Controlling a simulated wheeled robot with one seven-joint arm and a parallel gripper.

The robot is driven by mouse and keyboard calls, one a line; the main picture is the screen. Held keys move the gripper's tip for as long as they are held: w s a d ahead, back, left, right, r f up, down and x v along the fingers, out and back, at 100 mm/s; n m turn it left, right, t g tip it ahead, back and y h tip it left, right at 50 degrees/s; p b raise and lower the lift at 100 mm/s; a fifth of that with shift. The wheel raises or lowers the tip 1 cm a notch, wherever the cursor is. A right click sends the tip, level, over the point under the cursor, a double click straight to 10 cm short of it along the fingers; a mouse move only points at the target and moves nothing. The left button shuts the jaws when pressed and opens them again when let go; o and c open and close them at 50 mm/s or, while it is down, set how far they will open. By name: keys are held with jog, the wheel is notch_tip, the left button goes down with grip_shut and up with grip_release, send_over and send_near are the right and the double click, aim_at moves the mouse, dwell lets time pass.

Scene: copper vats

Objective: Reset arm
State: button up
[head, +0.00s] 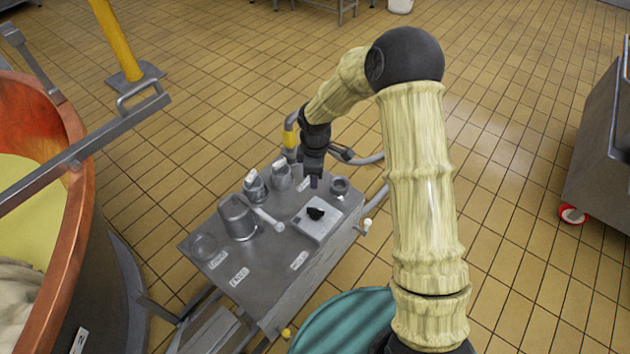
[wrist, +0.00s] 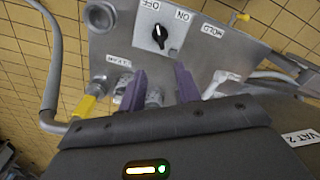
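My gripper (head: 314,180) hangs at the end of my pale, ribbed arm, over the back part of a grey metal control box (head: 262,285). In the wrist view my gripper (wrist: 160,84) shows two purple fingers spread apart with a clear gap. Nothing is held between them; metal fittings of the box show behind the gap. A black rotary knob (wrist: 160,34) sits on a pale plate marked ON and OFF, beyond the fingertips and apart from them. The knob also shows in the head view (head: 316,213), in front of my gripper.
A large copper vat (head: 72,240) stands at the left. Metal cylinders (head: 238,218) and a grey hose (wrist: 52,75) are on or beside the box. A teal round object (head: 340,325) is at the bottom. A wheeled metal unit (head: 600,150) is at the right.

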dwell(0.7)
jog(key=s+d+r+m+t, duration=0.3)
jog(key=s+d+r+m, duration=1.25)
jog(key=s, duration=0.35)
notch_tip(320, 180, up, 15)
jog(key=m+p, duration=0.1)
jog(key=p, duration=1.4)
jog(key=shift+w, duration=0.15)
jog(key=shift+w, duration=0.2)
jog(key=shift+s+a, duration=0.15)
jog(key=shift+a, duration=0.05)
jog(key=shift+s+d, duration=0.1)
jog(key=shift+d, duration=0.35)
